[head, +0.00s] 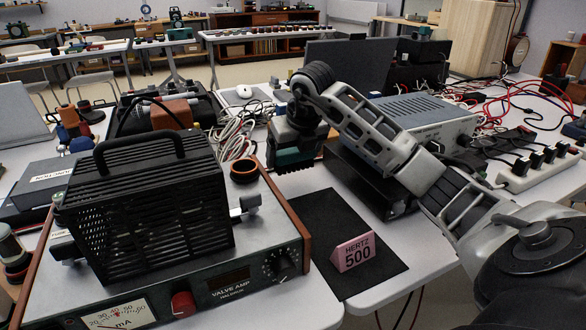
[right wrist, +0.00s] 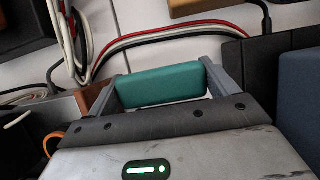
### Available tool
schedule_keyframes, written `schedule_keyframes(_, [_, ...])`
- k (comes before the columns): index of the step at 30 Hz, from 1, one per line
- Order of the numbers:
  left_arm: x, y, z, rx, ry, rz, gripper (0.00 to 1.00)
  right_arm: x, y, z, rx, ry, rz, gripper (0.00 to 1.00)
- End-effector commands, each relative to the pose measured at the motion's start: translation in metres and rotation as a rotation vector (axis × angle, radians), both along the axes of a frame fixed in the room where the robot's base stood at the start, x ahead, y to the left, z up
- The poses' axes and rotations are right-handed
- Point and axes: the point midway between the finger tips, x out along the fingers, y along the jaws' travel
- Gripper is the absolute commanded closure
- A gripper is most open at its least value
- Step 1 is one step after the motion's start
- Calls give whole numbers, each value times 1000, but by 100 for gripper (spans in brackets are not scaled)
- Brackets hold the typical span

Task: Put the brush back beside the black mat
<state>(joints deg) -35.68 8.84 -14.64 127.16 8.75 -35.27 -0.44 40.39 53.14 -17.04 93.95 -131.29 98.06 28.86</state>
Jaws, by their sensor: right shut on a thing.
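My right gripper (head: 296,138) is shut on a teal block that looks to be the brush (head: 294,157). In the right wrist view the teal block (right wrist: 160,86) sits between the two grey fingers of the gripper (right wrist: 162,80). Its underside is mostly hidden. The black mat (head: 318,212) lies on the white table, right of the valve amp, with a pink "HERTZ 500" sign (head: 353,252) on its near part. The gripper and brush are past the mat's far edge; I cannot tell whether the brush touches the table. My left gripper is not in view.
The valve amp (head: 240,290) with a black cage (head: 150,210) stands left of the mat. A grey-blue instrument (head: 425,125) on a black stand is to the right. Bare table (head: 425,245) shows right of the mat.

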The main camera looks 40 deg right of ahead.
Motion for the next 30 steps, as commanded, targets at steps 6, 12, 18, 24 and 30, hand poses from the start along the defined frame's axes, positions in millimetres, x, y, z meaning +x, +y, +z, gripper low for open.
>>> schedule_keyframes(6, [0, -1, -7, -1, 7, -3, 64, 5, -3, -21, 1, 3, 1, 39])
schedule_keyframes(12, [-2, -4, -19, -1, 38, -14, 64, 5, -4, -38, -1, -2, 1, 39])
schedule_keyframes(18, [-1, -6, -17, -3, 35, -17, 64, 5, -4, -38, -1, -2, 1, 39])
schedule_keyframes(24, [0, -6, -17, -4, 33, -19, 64, 5, -3, -40, -1, -1, 1, 0])
schedule_keyframes(30, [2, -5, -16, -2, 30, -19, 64, 5, -3, -39, 0, -1, 1, 0])
